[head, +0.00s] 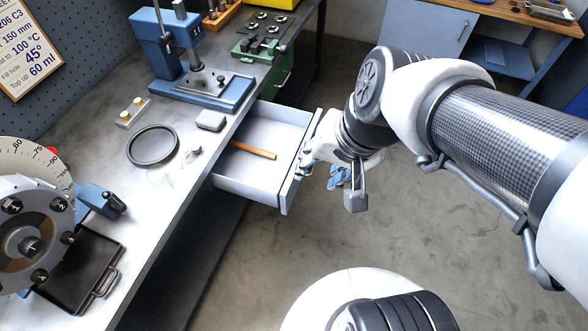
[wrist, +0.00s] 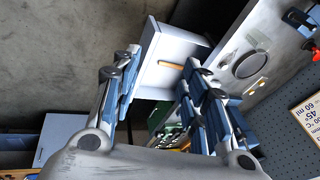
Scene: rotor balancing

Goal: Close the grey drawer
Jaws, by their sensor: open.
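The grey drawer (head: 245,188) is pulled out from under the bench in the head view, with an orange-brown handle-like piece (head: 253,150) lying inside. The drawer also shows in the wrist view (wrist: 176,46), between my spread fingers in the picture. My gripper (head: 325,168) is open, close beside the outer face of the drawer's front panel (head: 291,178). It is also seen in the wrist view (wrist: 160,77), with nothing held between the fingers. Part of the front panel is hidden by my gripper, and I cannot tell whether they touch.
The bench top (head: 130,200) carries a blue press (head: 178,55), a round dark dish (head: 153,146), a small grey block (head: 211,120) and a black tray (head: 85,275). A green drawer unit (head: 282,72) stands beyond. The floor (head: 430,215) right of the drawer is clear.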

